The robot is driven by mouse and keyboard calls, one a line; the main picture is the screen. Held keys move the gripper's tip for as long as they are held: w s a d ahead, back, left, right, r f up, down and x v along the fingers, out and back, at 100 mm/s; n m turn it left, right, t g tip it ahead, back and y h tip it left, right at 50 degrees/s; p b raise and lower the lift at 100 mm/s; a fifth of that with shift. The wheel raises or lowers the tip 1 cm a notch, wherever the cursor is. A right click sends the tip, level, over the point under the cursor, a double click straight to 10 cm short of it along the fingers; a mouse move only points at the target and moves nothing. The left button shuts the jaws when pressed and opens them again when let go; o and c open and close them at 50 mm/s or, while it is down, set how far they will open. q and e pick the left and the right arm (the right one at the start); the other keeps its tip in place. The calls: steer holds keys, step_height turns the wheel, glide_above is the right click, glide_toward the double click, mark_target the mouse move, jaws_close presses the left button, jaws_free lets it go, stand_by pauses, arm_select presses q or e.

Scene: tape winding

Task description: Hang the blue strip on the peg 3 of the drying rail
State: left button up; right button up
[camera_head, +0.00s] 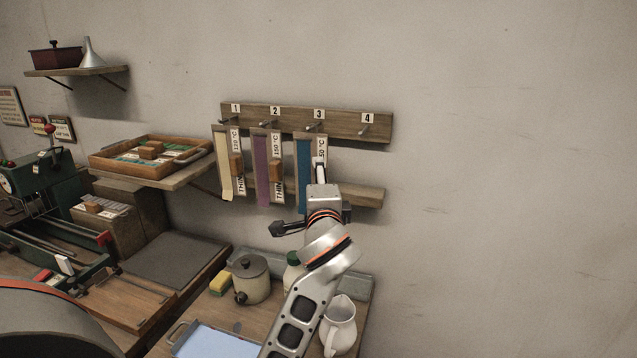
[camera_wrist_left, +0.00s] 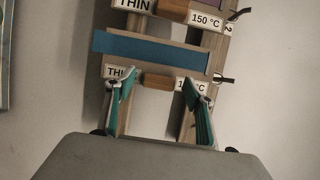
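The blue strip (camera_head: 303,168) hangs lengthwise down from peg 3 (camera_head: 314,126) of the drying rail (camera_head: 345,120). In the left wrist view, the blue strip (camera_wrist_left: 150,48) lies across the picture, beyond the fingertips. My left gripper (camera_wrist_left: 158,85) is open, with its teal-padded fingers apart and nothing between them. In the head view, my left gripper (camera_head: 318,178) is just below and right of the strip, and its fingertips are hard to make out. The strip's top contact with the peg is too small to tell exactly. My right gripper is not in view.
A cream strip (camera_head: 223,165) hangs at peg 1 and a purple strip (camera_head: 262,170) at peg 2. Peg 4 (camera_head: 365,131) is empty. Below stand a lidded pot (camera_head: 250,280) and a white jug (camera_head: 340,320). The wall to the right is clear.

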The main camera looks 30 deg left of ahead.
arm_select(q)
steer(key=shift+s, duration=0.1)
steer(key=v, duration=0.7)
steer(key=shift+s+d, duration=0.1)
steer(key=shift+d, duration=0.05)
